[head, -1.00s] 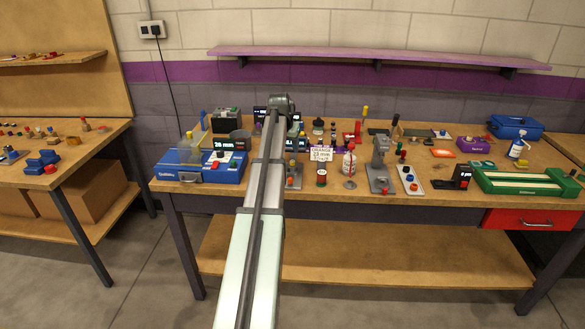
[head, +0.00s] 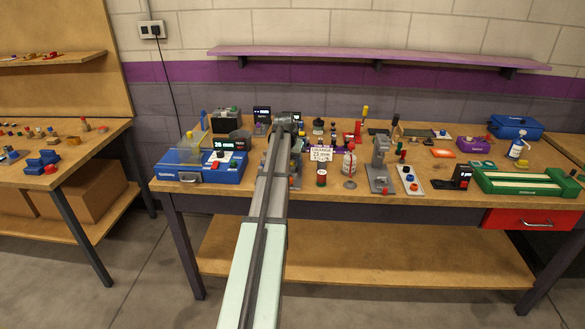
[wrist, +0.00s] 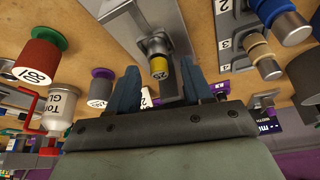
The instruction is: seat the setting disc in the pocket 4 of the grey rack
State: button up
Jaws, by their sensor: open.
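In the wrist view my gripper (wrist: 158,72) is open, with its two dark blue fingers apart. A grey rack (wrist: 224,40) numbered 2, 3 and 4 is right of the gripper, with metal cylinders banded blue and tan beside the numbers. Pocket 4's inside is not clear. I cannot tell which piece is the setting disc. In the head view my arm hides the gripper and rack.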

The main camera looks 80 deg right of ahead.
aim_at(291, 162)
grip_shut()
dwell(0.4)
notch_tip(291, 162, up, 9)
jog(key=shift+f, duration=0.2)
jog(key=w+d, duration=1.1)
jog(key=shift+w+a+f, duration=0.1)
jog(key=shift+f, duration=2.15)
jog(key=shift+w+f, duration=0.1)
jog(key=shift+f, duration=2.1)
